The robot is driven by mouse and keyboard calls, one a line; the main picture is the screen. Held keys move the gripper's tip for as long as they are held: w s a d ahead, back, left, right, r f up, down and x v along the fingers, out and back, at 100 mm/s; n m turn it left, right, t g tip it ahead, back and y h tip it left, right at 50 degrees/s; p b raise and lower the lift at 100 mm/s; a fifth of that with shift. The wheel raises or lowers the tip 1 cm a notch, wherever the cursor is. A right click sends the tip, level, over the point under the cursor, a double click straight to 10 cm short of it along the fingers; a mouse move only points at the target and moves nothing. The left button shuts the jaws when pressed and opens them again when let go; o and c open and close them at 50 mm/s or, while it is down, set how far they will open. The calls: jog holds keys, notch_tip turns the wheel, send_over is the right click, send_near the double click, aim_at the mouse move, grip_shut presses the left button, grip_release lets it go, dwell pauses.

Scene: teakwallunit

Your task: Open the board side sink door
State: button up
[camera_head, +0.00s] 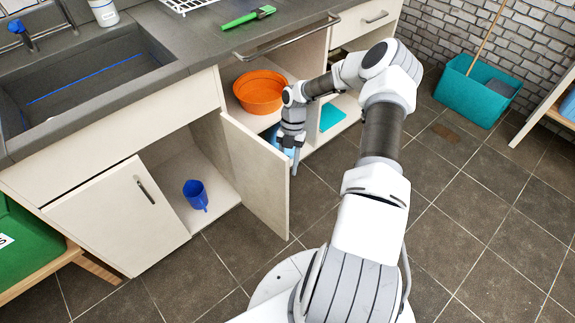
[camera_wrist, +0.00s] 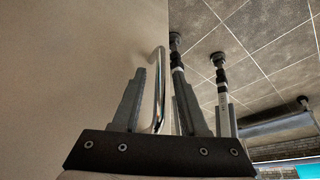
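The right sink door (camera_head: 255,180), on the side of the counter with the dish rack, stands swung well out from the cabinet. Its outer face fills the left of the wrist view (camera_wrist: 70,70). Its metal handle (camera_wrist: 160,85) stands upright between my gripper's fingers in the wrist view. My gripper (camera_head: 292,158) is at the outer side of this door, near its free edge. The fingers (camera_wrist: 160,105) look spread, with gaps beside the handle. The left sink door (camera_head: 115,215) is closed, with a dark handle (camera_head: 146,190).
An orange bowl (camera_head: 259,91) sits in the open bay right of the door. A green crate (camera_head: 25,250) is at the far left. A teal bucket (camera_head: 470,95) stands at the back right.

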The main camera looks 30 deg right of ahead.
jog(key=p+v, duration=0.3)
jog(key=v, duration=1.4)
jog(key=shift+r, duration=0.25)
